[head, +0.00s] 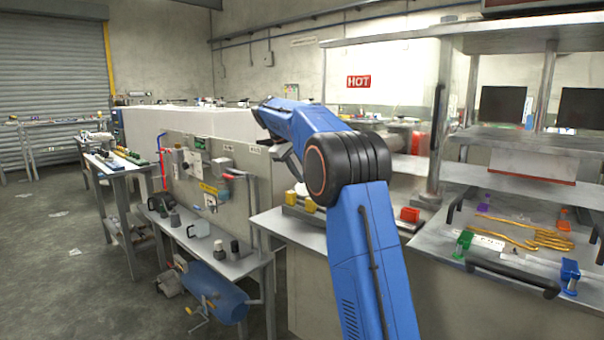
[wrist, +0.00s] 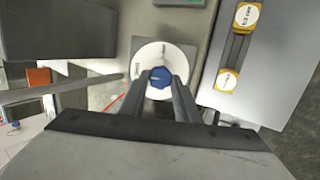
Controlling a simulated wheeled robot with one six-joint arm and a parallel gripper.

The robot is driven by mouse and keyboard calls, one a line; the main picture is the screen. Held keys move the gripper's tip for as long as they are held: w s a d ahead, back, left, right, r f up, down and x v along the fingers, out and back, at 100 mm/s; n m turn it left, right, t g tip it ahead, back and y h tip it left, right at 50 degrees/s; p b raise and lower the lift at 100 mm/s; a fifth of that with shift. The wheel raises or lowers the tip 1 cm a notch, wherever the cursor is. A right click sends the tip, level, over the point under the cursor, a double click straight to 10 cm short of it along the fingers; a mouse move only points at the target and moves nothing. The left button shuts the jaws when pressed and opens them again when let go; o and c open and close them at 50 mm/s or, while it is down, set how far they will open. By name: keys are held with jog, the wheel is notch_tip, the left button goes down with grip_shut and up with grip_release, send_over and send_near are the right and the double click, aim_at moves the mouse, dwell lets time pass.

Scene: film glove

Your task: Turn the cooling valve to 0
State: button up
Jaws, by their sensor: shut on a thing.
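In the wrist view a blue knob (wrist: 159,74), which looks like the cooling valve, sits at the middle of a round white dial (wrist: 150,55). My gripper (wrist: 161,84) reaches it from below in the picture, with one finger on each side, and is shut on the knob. Small dark marks show near the dial's rim, but I cannot read them or tell the setting. The fingers cover the lower part of the dial. In the head view my blue arm hides most of the gripper and the knob.
Two yellow knobs with pale labelled tops (wrist: 228,80) sit on a rail right of the dial. A dark grey box (wrist: 60,30) and a grey bar (wrist: 75,91) lie to the left. In the head view, a shelved bench (head: 500,185) with yellow tongs (head: 530,236) stands to the right.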

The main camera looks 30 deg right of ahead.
jog(key=o, duration=1)
jog(key=shift+o, duration=0.2)
jog(key=w+v, duration=0.1)
jog(key=v, duration=1.6)
jog(key=shift+s+r, duration=0.2)
jog(key=shift+s, duration=0.25)
jog(key=shift+s+a, duration=0.1)
